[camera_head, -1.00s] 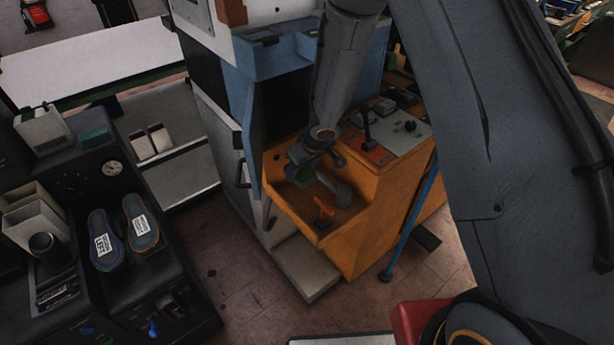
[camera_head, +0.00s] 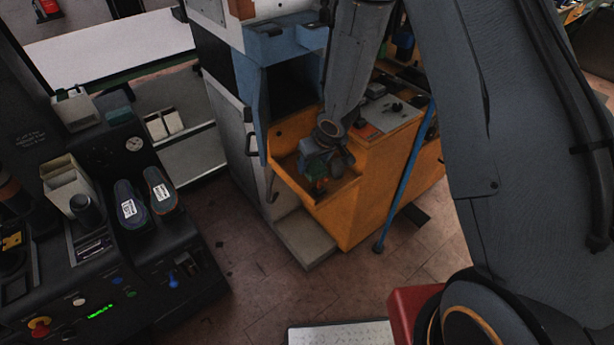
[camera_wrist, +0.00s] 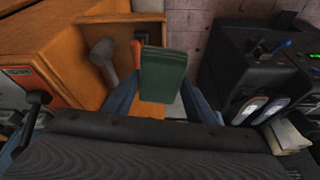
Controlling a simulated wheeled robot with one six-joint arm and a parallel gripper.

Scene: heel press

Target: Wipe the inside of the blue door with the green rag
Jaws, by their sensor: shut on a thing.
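The green rag (camera_wrist: 163,75) is a folded dark green block, held between the blue fingers of my gripper (camera_wrist: 160,92) in the wrist view. In the head view my gripper (camera_head: 318,170) is over the orange tray (camera_head: 345,205) at the front of the machine, and a bit of green shows below it. The blue door (camera_head: 262,105) stands open at the left of the dark opening, seen nearly edge-on. My gripper is to the right of it and lower in the picture, apart from it. The inner face of the door is mostly hidden.
A grey mallet (camera_wrist: 103,52) lies in the tray beside the rag. A blue post (camera_head: 408,180) stands right of the orange cabinet. A black console (camera_head: 150,245) with two shoe-shaped pieces stands at the left, with open floor between.

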